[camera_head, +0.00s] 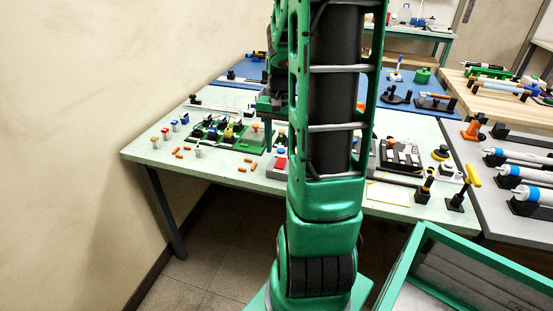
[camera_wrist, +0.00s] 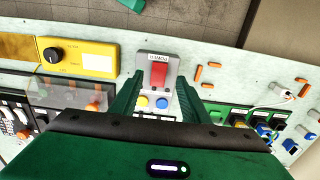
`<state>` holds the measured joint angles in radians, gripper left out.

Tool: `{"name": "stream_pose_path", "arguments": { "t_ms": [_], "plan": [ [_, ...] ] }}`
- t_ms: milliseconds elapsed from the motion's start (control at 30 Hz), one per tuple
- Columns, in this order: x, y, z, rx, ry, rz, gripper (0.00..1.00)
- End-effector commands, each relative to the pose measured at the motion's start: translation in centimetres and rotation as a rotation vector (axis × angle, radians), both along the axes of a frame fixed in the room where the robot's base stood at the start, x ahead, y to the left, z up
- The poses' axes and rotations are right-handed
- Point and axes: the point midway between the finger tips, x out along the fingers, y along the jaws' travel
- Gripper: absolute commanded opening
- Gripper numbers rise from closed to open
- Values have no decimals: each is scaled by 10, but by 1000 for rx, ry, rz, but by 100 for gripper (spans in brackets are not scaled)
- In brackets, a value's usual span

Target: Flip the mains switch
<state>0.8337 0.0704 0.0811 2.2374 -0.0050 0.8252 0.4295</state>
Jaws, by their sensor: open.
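The mains switch is a red rocker (camera_wrist: 158,74) on a grey box (camera_wrist: 145,60), with an upside-down label above it and a yellow and a blue button below it. My gripper (camera_wrist: 158,84) is open, its green fingers pointing at the box, one to each side of it in the wrist view. Nothing is between the fingertips except the view of the box, and I cannot tell the height gap. In the head view the red switch (camera_head: 281,163) shows at the left edge of my arm, which hides part of its box and most of the gripper.
A yellow box (camera_wrist: 97,60) with a black knob stands left of the switch in the wrist view. Small orange pegs (camera_wrist: 201,73) and a green board (camera_wrist: 228,113) with connectors lie to the right. The pale table (camera_head: 140,155) has its front edge close by.

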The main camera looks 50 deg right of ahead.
Motion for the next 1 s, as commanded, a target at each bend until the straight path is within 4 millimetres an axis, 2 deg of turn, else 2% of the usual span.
{"name": "stream_pose_path", "arguments": {
  "t_ms": [100, 300, 700, 733, 900, 1000],
  "plan": [
    [-1, 1, -21, 2, 2, 0, 42],
    [-1, 0, -43, 1, 1, -1, 42],
    [0, 0, -50, -1, 1, 0, 42],
    [0, 0, -50, -1, 1, 0, 40],
    [0, 0, -50, -1, 0, 0, 1],
    [0, 0, -50, -1, 0, 0, 1]
  ]
}}
